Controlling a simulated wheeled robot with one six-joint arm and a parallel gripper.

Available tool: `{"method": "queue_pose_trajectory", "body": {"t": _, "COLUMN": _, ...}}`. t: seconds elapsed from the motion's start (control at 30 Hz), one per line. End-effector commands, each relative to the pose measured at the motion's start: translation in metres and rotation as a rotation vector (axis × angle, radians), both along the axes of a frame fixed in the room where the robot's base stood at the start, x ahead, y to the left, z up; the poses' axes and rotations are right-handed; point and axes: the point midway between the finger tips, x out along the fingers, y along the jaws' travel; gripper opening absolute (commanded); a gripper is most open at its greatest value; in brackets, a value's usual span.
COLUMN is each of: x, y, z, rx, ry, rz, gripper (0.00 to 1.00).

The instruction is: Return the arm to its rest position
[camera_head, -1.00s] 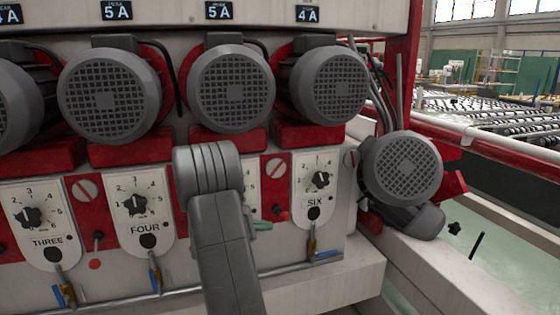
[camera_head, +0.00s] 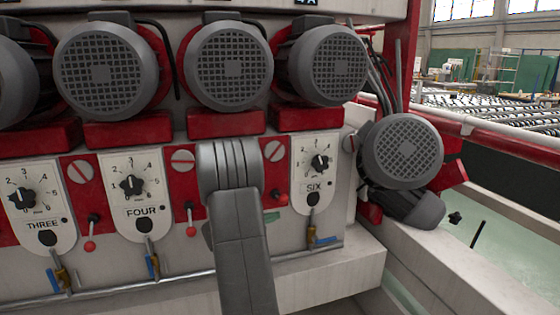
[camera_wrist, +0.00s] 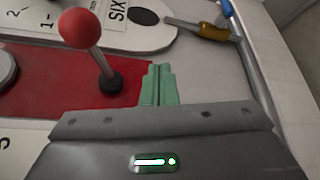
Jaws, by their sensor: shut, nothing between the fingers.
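My gripper (camera_head: 271,217) shows only as a small green tip right of my grey arm in the head view; the arm hides the rest. In the wrist view my gripper (camera_wrist: 158,72) has its two green fingers together, with nothing between them. They point at the machine's panel, beside a red-knobbed lever (camera_wrist: 80,28) on a red strip. The SIX dial plate (camera_head: 318,175) is just right of my arm in the head view, and its edge (camera_wrist: 140,38) shows beyond the fingers in the wrist view. My arm covers the dial plate left of it.
Grey motors (camera_head: 229,66) stick out above the panel. Another motor (camera_head: 402,151) stands at the right end. Red-knobbed levers (camera_head: 191,230) and small valves (camera_head: 152,264) project from the panel. A pale ledge (camera_head: 330,278) runs below. A roller conveyor (camera_head: 480,112) lies at the right back.

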Motion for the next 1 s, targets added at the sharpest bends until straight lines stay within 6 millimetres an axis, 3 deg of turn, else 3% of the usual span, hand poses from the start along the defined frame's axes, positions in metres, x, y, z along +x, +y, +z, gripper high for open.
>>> {"method": "queue_pose_trajectory", "body": {"t": 0.23, "x": 0.034, "y": 0.024, "z": -0.018, "rx": 0.005, "ry": -0.019, "rz": 0.002, "gripper": 0.00}}
{"method": "queue_pose_trajectory", "body": {"t": 0.73, "x": -0.037, "y": 0.090, "z": 0.003, "rx": 0.004, "ry": -0.017, "rz": 0.003, "gripper": 0.00}}
{"method": "queue_pose_trajectory", "body": {"t": 1.0, "x": -0.044, "y": 0.073, "z": 0.008, "rx": 0.027, "ry": 0.006, "rz": -0.036, "gripper": 0.00}}
